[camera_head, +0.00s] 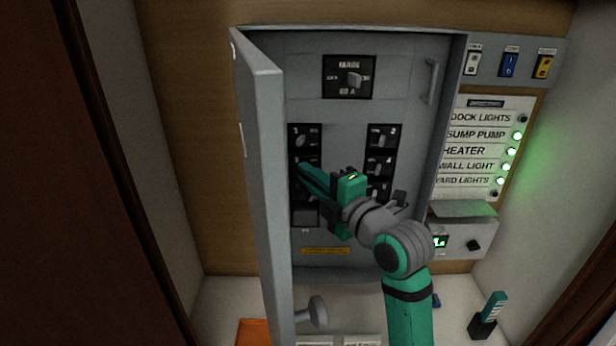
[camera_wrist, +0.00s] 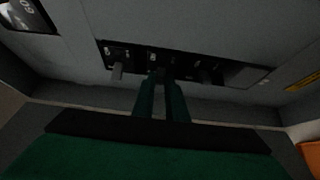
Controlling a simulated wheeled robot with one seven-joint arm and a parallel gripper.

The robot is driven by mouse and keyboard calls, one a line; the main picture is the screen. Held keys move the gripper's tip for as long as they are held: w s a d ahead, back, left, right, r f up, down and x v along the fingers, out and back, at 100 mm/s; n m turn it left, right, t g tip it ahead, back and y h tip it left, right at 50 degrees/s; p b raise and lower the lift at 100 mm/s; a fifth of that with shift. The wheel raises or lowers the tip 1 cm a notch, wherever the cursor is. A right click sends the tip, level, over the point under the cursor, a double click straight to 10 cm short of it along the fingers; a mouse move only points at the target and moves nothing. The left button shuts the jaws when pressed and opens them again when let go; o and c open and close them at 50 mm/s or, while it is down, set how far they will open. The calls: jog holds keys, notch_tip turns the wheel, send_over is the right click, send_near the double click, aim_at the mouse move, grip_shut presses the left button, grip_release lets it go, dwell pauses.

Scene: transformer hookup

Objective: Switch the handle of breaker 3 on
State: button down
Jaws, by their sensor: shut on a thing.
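The left breaker column (camera_head: 292,146) sits in the open grey panel, with the breakers one above another. My gripper (camera_head: 301,168) reaches into this column from the right at the middle breaker. In the wrist view, my gripper (camera_wrist: 161,80) has its two green fingers close together on the handle of the middle breaker in the row, with a breaker handle (camera_wrist: 116,72) to one side and another handle (camera_wrist: 205,76) to the other. The fingers hide most of the held handle. Its number and its on or off side cannot be read.
The open panel door (camera_head: 262,190) stands close on the left of my gripper. A right breaker column (camera_head: 395,140) and the main switch (camera_head: 348,78) are in the panel. The directory (camera_head: 478,150) at right has several green lamps lit. A knob (camera_head: 318,311) is below.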

jog(key=shift+w+d+n+g+y, duration=0.25)
jog(key=shift+d+n+g+y, duration=0.2)
jog(key=shift+n+g+y, duration=0.7)
jog(key=shift+w+d+n+g+y, duration=0.2)
jog(key=shift+d+n+g+y, duration=0.2)
jog(key=shift+n+g+y, duration=0.75)
jog(key=shift+w+d+n+g+y, duration=0.25)
jog(key=shift+d+n+g+y, duration=0.2)
jog(key=shift+n+g+y, duration=0.65)
jog(key=shift+m+g, duration=0.3)
jog(key=shift+s, duration=0.1)
jog(key=c, duration=1.8)
grip_release()
jog(key=shift+o, duration=0.2)
jog(key=shift+a, duration=0.15)
